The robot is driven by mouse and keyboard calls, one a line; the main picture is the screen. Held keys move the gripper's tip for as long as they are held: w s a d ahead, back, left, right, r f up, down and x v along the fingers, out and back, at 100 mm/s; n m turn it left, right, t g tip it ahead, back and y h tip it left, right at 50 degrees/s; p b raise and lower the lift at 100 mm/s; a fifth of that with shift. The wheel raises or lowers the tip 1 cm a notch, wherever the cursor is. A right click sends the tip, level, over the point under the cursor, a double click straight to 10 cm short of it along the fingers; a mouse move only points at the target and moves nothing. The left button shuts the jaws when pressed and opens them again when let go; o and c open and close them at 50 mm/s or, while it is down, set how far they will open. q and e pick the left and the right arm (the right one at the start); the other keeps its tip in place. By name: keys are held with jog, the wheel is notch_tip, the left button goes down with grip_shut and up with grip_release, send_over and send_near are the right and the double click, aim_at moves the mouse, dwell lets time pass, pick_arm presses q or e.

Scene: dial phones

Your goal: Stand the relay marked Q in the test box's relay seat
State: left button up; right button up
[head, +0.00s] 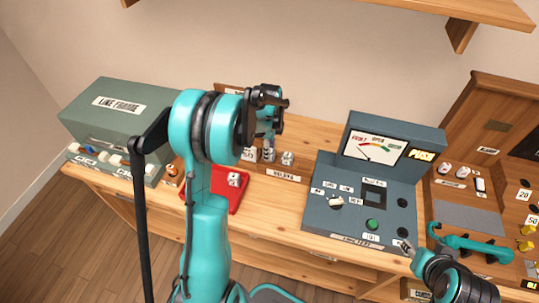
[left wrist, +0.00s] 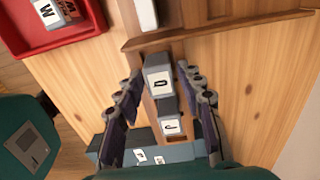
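My left gripper (head: 267,128) reaches over the relay rack at the back of the bench. In the left wrist view its two fingers (left wrist: 160,88) are open, one on each side of a grey relay (left wrist: 158,78). Its white label reads like a D or Q; I cannot tell which. Gaps show between fingers and relay. A second labelled relay (left wrist: 170,122) stands beside it. The test box (head: 335,215) has a dark square relay seat (head: 374,197), which looks empty. My right gripper (head: 407,247) is at the box's lower right corner; its finger opening is unclear.
A red tray (head: 212,209) holds a relay marked M or W (left wrist: 55,10). Another relay (head: 288,158) stands right of my left gripper. A wooden rail (left wrist: 220,30) edges the rack. A green line-finder box (head: 110,108) stands left. A teal handset (head: 470,245) lies right.

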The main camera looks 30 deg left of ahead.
pick_arm(q)
grip_shut()
jog(key=shift+r+p, duration=1.95)
jog(key=shift+r, duration=1.1)
